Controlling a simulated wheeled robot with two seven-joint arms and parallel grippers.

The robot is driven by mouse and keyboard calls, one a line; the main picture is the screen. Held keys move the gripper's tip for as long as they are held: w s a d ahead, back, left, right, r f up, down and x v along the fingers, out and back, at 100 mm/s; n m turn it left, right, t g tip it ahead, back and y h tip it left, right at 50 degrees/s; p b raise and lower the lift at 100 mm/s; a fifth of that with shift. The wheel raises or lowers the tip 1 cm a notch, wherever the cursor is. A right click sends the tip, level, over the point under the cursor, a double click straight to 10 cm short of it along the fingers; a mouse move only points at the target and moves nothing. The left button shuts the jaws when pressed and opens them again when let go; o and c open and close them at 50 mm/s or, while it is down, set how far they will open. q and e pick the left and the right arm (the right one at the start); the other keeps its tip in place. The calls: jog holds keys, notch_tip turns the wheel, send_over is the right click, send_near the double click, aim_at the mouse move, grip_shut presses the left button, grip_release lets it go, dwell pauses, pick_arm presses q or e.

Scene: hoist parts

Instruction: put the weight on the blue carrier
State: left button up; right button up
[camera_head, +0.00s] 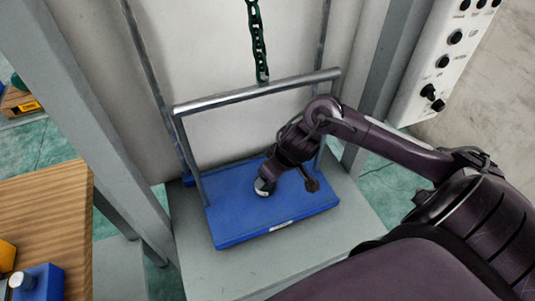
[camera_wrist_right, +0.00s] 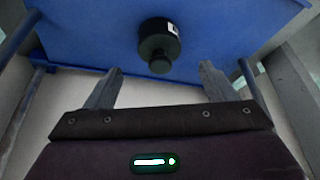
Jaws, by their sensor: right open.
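The blue carrier (camera_head: 240,214) is a flat blue plate under a grey metal frame, hanging from a dark green chain. The weight (camera_head: 264,187), a dark cylinder with a white label, stands on the plate near its middle. In the right wrist view, the weight (camera_wrist_right: 158,40) shows against the blue plate (camera_wrist_right: 85,35), its knob towards my gripper. My right gripper (camera_wrist_right: 160,76) is open, with its fingers spread on either side of the knob's line and apart from the weight. In the head view my right arm partly covers the plate. My left gripper is not in view.
The carrier is over a grey base (camera_head: 205,273) between grey posts (camera_head: 95,110). A wooden table (camera_head: 55,215) with a blue block (camera_head: 40,283) and a yellow block (camera_head: 6,257) is at the left. A white control panel (camera_head: 440,60) is at the upper right.

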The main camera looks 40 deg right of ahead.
jog(key=shift+p+v, duration=0.3)
jog(key=shift+v, duration=1.95)
